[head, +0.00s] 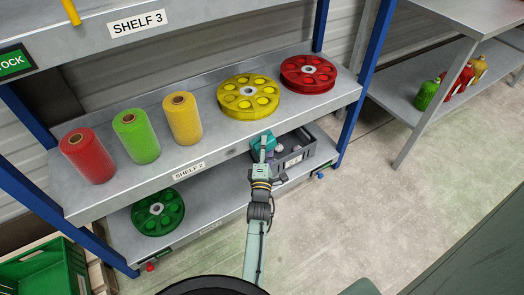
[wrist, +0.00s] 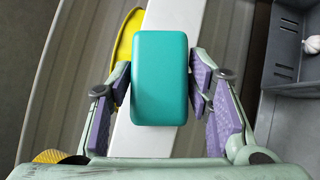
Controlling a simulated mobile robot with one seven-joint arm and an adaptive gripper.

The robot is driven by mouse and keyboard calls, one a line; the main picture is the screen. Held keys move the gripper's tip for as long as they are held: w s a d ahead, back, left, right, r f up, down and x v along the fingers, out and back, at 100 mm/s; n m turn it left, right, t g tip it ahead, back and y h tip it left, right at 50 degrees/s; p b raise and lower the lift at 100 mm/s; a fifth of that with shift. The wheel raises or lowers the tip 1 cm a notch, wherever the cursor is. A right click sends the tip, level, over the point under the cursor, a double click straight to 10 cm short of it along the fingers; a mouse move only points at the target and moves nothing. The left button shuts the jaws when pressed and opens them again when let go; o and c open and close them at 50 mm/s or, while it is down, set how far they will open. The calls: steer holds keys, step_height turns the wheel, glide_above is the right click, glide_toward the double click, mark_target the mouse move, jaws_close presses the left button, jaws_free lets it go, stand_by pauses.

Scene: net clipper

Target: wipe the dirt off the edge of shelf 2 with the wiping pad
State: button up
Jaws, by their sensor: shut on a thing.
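My gripper (head: 264,152) is at the front edge of shelf 2 (head: 215,161), below the yellow reel. It is shut on the teal wiping pad (wrist: 160,78), which sits between the purple finger pads in the wrist view. The wiping pad also shows in the head view (head: 268,139). In the wrist view the pad lies over the pale strip of the shelf edge (wrist: 131,137); I cannot tell whether it touches. A small dark smudge (head: 232,153) shows on the edge between the shelf label and my gripper. The edge behind the pad and gripper is hidden.
Shelf 2 holds red (head: 88,156), green (head: 136,137) and yellow (head: 182,119) spools, a yellow reel (head: 248,97) and a red reel (head: 308,74). Below are a grey bin (head: 310,153) and a green reel (head: 157,212). Blue posts flank the rack. The floor in front is clear.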

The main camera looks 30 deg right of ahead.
mark_target(257, 152)
steer(key=shift+a+r+p, duration=0.15)
steer(key=shift+a+p, duration=0.35)
steer(key=shift+a, duration=0.2)
steer(key=shift+a+r+p, duration=0.1)
steer(key=shift+a+p, duration=0.35)
steer(key=shift+a, duration=0.25)
steer(key=shift+s+a+f+p, duration=0.15)
steer(key=shift+a+p, duration=0.15)
steer(key=shift+a, duration=0.15)
steer(key=shift+a+p, duration=1.35)
steer(key=shift+a, duration=0.4)
steer(key=shift+a+p, duration=0.65)
steer(key=shift+a, duration=0.2)
steer(key=shift+a+p, duration=1)
steer(key=shift+a, duration=1.6)
steer(key=s+p, duration=0.1)
steer(key=s, duration=0.5)
steer(key=shift+s+d, duration=0.15)
